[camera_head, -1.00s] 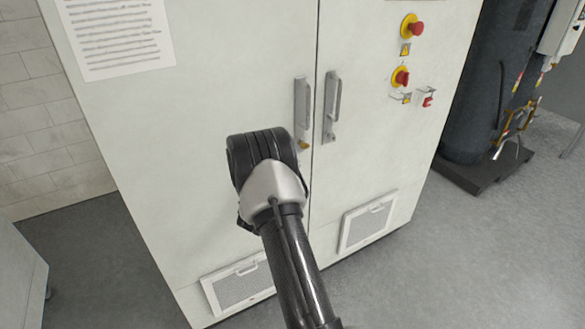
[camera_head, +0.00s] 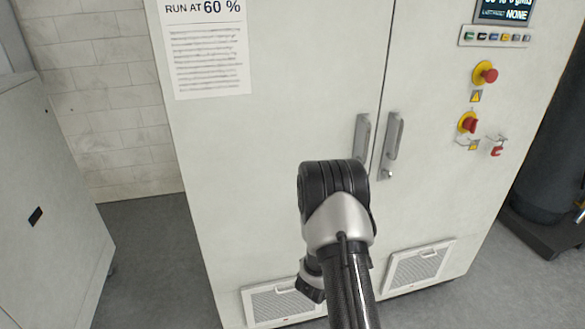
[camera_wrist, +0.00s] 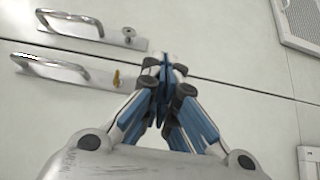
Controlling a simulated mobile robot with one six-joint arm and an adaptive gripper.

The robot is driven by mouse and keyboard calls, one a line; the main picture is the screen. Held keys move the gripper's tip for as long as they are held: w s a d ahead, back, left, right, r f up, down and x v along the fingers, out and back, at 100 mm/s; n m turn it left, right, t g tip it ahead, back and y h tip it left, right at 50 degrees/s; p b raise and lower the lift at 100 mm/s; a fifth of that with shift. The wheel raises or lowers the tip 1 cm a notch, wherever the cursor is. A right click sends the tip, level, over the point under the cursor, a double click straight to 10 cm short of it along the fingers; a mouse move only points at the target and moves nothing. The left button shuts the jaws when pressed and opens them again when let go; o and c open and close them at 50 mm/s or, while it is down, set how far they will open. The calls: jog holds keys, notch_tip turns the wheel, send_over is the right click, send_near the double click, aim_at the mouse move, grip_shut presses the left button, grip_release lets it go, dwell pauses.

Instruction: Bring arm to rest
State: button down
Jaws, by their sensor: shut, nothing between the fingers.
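My gripper (camera_wrist: 166,72) shows in the wrist view with its blue-padded fingers closed together and nothing between them. In that view it is in front of the cabinet doors, beside the two door handles. In the head view my arm rises from the bottom in front of the pale cabinet (camera_head: 290,120); the fingers are hidden there. The left door handle (camera_head: 362,138) and right door handle (camera_head: 393,140) stand upright either side of the door seam. Both handles also show in the wrist view, at the upper left (camera_wrist: 75,22) and below it (camera_wrist: 55,68).
The cabinet carries a paper sign (camera_head: 208,60), red knobs on yellow (camera_head: 485,73), a small display (camera_head: 503,10) and vent grilles (camera_head: 420,267). A grey cabinet (camera_head: 50,200) stands at the left. A dark tank (camera_head: 556,150) stands at the right. Grey floor (camera_head: 160,265) is clear between the cabinets.

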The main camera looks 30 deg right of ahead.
jog(key=shift+s+r, duration=0.1)
jog(key=shift+r, duration=0.05)
jog(key=s+a+r+m+g, duration=0.2)
jog(key=s+r+m+g, duration=0.3)
jog(key=r, duration=0.6)
jog(key=s+a+r+m+g+y, duration=0.1)
jog(key=s+a+r+g+y, duration=0.35)
jog(key=s+a, duration=0.4)
jog(key=s+a+t+y, duration=0.2)
jog(key=a+y, duration=0.2)
jog(key=a, duration=0.6)
jog(key=s+a+r+n+t+y, duration=0.1)
jog(key=s+a+t+y, duration=0.2)
jog(key=a, duration=0.7)
jog(key=s+a+n+t+y, duration=0.1)
jog(key=a+y, duration=0.4)
jog(key=a, duration=0.5)
jog(key=shift+s+r+t, duration=0.3)
jog(key=shift+s+t, duration=0.5)
jog(key=shift+t, duration=0.15)
jog(key=shift+d+y, duration=0.1)
jog(key=shift+y, duration=0.15)
